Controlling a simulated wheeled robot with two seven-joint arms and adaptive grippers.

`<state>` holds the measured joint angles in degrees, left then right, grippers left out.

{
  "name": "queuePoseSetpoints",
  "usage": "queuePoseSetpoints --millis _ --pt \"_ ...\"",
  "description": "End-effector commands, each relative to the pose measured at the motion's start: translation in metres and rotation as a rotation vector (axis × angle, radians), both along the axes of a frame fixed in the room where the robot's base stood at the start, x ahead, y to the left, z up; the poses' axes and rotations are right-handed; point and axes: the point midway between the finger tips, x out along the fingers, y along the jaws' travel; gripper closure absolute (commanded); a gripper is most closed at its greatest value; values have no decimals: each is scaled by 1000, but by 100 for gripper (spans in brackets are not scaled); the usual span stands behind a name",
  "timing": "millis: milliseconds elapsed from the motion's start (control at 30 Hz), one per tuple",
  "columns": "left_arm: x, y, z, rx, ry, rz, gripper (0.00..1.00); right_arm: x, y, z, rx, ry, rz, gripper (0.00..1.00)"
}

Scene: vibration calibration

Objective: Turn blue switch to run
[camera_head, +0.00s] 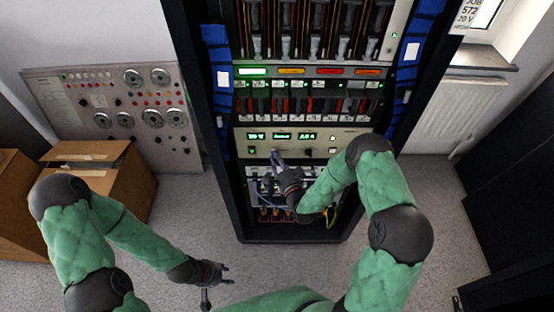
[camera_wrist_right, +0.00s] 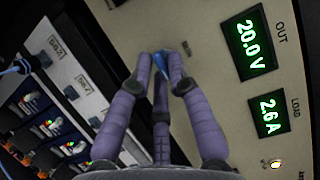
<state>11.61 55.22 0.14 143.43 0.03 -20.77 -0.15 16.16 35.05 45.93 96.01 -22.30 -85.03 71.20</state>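The blue switch (camera_wrist_right: 160,61) shows in the right wrist view on a beige panel, as a small blue piece between the fingertips of my right gripper (camera_wrist_right: 161,66). Its fingers are drawn in close on both sides of it and hide most of it, including which way it points. In the head view my right gripper (camera_head: 277,158) is at the lower left of the beige power supply panel (camera_head: 342,148) in the rack. The switch is hidden there. My left gripper (camera_head: 219,283) is low over the floor, empty, with its fingers apart.
In the wrist view, green displays (camera_wrist_right: 249,43) read 20.0 V and 2.6 A. A lower panel with cables (camera_head: 262,190) lies below my right gripper. A cardboard box (camera_head: 125,185) and a grey gauge panel (camera_head: 75,95) stand left of the rack.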

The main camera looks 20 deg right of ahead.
Motion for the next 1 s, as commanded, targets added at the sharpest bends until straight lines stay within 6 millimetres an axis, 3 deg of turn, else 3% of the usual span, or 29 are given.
queuePoseSetpoints --millis 567,1000 --pt "0 0 4 0 0 0 60 -1 0 1 -84 26 1 100" --pt "0 0 15 0 0 0 60 -1 0 6 -441 128 2 100"
